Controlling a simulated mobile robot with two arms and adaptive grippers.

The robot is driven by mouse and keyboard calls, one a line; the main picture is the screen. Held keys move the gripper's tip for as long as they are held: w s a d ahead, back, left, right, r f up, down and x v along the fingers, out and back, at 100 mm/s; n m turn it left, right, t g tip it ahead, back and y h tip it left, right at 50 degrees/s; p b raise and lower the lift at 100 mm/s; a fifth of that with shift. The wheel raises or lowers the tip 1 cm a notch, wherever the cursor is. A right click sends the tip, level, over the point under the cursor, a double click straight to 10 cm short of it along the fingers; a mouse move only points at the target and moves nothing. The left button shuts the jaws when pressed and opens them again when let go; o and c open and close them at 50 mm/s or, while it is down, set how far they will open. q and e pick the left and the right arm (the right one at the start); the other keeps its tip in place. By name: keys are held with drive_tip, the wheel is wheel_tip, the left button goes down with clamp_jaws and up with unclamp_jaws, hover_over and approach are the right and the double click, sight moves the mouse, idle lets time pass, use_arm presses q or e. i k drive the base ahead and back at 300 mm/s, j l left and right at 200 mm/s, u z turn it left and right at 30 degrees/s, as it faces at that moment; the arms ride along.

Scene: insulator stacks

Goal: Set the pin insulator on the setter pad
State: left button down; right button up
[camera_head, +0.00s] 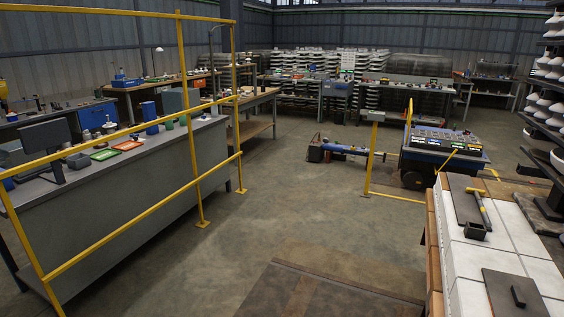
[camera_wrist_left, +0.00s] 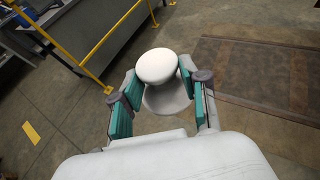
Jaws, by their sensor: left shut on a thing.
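My left gripper (camera_wrist_left: 158,82) shows in the left wrist view, its teal-padded fingers shut on the white pin insulator (camera_wrist_left: 157,65). The insulator has a rounded white top and a wider, greyer skirt below, partly hidden by the top. It is held clear above the concrete floor. Neither gripper shows in the head view, and my right gripper is not in view.
A yellow railing (camera_head: 190,130) runs along a grey workbench (camera_head: 130,200) on the left. A blue cart (camera_head: 438,150) stands farther back. A brown mat (camera_head: 330,290) lies in front; the middle floor is clear.

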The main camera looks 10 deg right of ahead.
sight(461, 180)
drive_tip(key=i+z, duration=0.3)
drive_tip(key=i, duration=0.15)
drive_tip(key=i+j+z, duration=0.1)
drive_tip(key=i+z, duration=0.2)
drive_tip(key=i, duration=0.2)
drive_tip(key=i+j+z, duration=0.3)
drive_tip(key=i, duration=0.15)
drive_tip(key=i+z, duration=0.35)
drive_tip(key=i, duration=0.15)
drive_tip(key=i+j+z, duration=0.15)
drive_tip(key=i+z, duration=0.25)
drive_tip(key=i, duration=0.15)
drive_tip(key=i+j+z, duration=0.35)
drive_tip(key=i, duration=0.15)
drive_tip(key=i+j+z, duration=0.65)
drive_tip(key=j, duration=0.15)
drive_tip(key=i+j+z, duration=0.2)
drive_tip(key=j, duration=0.2)
drive_tip(key=i+j+z, duration=0.1)
drive_tip(key=j+z, duration=0.15)
drive_tip(key=j, duration=0.15)
drive_tip(key=i+j+z, duration=0.2)
drive_tip(key=j, duration=0.3)
drive_tip(key=j+z, duration=0.25)
drive_tip(key=j, duration=0.2)
